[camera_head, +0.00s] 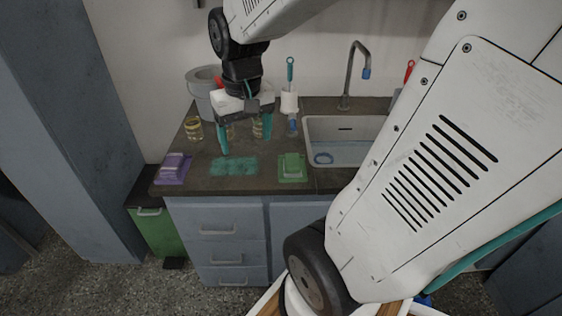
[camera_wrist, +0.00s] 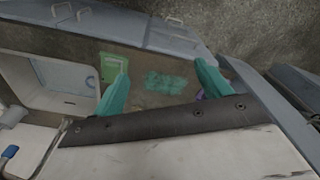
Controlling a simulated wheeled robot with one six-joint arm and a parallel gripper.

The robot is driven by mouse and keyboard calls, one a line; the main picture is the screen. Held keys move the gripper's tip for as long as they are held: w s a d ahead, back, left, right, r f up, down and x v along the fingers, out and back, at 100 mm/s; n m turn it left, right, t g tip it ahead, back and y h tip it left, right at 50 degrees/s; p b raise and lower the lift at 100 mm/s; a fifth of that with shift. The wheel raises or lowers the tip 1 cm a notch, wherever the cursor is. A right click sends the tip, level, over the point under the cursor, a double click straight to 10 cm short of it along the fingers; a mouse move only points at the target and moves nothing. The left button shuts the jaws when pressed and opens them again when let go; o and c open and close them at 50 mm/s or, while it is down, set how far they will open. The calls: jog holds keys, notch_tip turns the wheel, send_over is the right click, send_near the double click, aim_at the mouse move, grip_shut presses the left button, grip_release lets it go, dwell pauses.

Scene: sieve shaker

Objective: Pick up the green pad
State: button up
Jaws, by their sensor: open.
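My gripper (camera_head: 246,144) is open and empty, fingers pointing down, above the counter and to the left of the green pad. In the wrist view my gripper (camera_wrist: 161,67) has its two teal fingers spread wide, with a teal patch between them.
A teal textured patch (camera_head: 233,166) and a purple pad (camera_head: 173,167) lie to the left. A sink (camera_head: 345,163) with a tall tap (camera_head: 349,75) is at the right. Glass jars (camera_head: 194,128), a grey pot (camera_head: 203,96) and a brush (camera_head: 290,75) stand behind.

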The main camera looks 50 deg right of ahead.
jog(key=w+d+f+m, duration=0.35)
jog(key=d+f, duration=0.45)
jog(key=d, duration=0.4)
jog(key=m, duration=0.2)
send_over(293, 160)
jog(key=shift+g, duration=0.4)
jog(key=f, duration=0.5)
jog(key=shift+s+a+f, duration=0.2)
jog(key=shift+a+f, duration=0.1)
jog(key=shift+f, duration=0.1)
jog(key=f, duration=0.8)
jog(key=shift+w+d, duration=0.3)
jog(key=c, duration=1.1)
jog(key=shift+o, duration=0.2)
jog(key=shift+r, duration=0.1)
